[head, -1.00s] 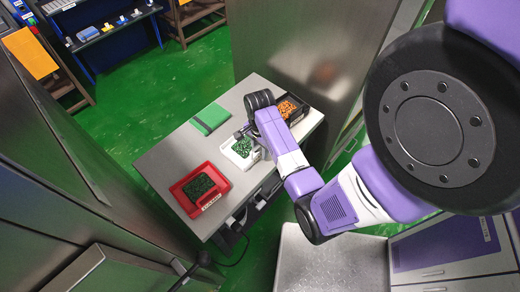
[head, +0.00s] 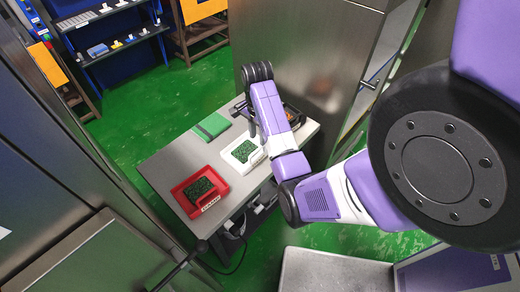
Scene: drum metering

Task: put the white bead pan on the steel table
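The white bead pan (head: 257,158) holds green beads and sits flat on the light grey table (head: 165,163), between a red tray and a dark tray. My gripper (head: 251,128) points down just beyond the pan's far edge, by its upper right side. It looks apart from the pan, but the gap is hard to judge. The fingers are small and dark and partly hidden by my wrist, so I cannot tell whether they are open or shut.
A red tray (head: 180,194) with green beads stands at the table's left front. A dark tray (head: 298,110) at the right is mostly hidden by my arm. Steel cabinets flank the table.

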